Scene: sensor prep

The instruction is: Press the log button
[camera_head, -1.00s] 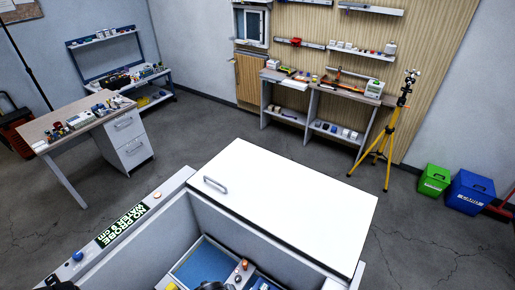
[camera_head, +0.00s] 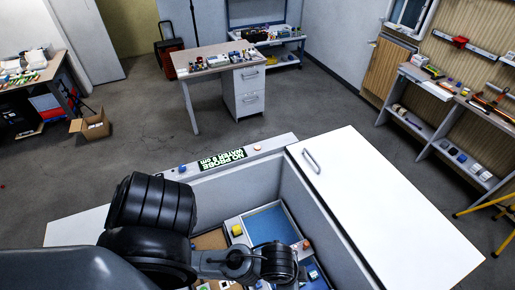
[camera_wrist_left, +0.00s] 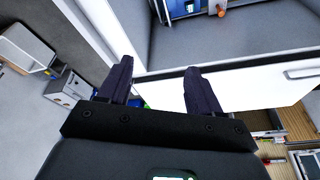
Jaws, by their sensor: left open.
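A display reading "NO PROBE WATER 8 cm" (camera_head: 222,159) is set in the rim of a white-walled chest in the head view. A blue button (camera_head: 182,168) is left of it and a pale reddish button (camera_head: 257,147) right of it. I cannot read which is the log button. My left arm reaches over the chest from the left; its gripper is not clearly visible there. In the left wrist view my left gripper (camera_wrist_left: 158,66) is open, with nothing between its fingers. No button is identifiable in that view. My right gripper is out of view.
Inside are a blue tray (camera_head: 269,222) and small items, partly hidden by my arm. A desk (camera_head: 215,63), a cardboard box (camera_head: 92,124) and shelves stand farther back.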

